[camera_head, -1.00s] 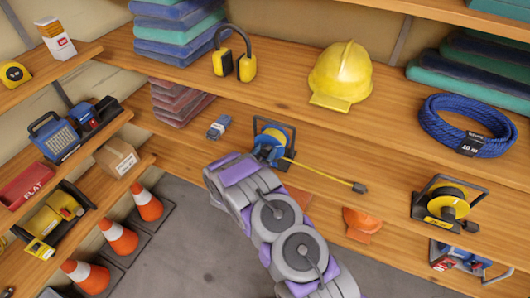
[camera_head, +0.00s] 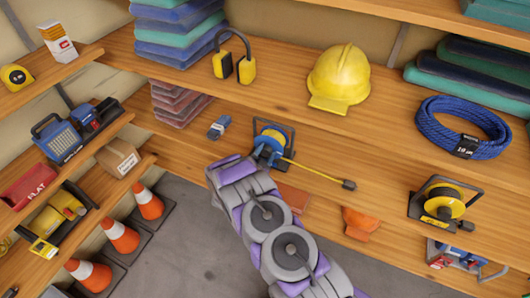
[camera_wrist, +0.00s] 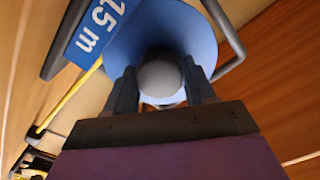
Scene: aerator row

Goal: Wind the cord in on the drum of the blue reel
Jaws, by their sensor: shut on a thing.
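The blue reel (camera_head: 272,136) stands in its dark frame on the middle shelf. Its blue disc (camera_wrist: 150,30) and a "15 m" label fill the top of the wrist view. My gripper (camera_wrist: 160,88) is shut on a round grey knob (camera_wrist: 160,74) in front of the disc, one finger on each side. The yellow cord (camera_head: 312,171) runs out from the reel to the right along the shelf. It ends in a dark plug (camera_head: 349,185). The cord also shows in the wrist view (camera_wrist: 70,95). My arm hides the lower front of the reel in the head view.
A yellow reel (camera_head: 443,204) stands further right on the shelf. A grey-blue item (camera_head: 219,127) lies left of the blue reel. A yellow helmet (camera_head: 340,75) and ear defenders (camera_head: 233,65) sit above. Orange cones (camera_head: 120,237) stand at lower left.

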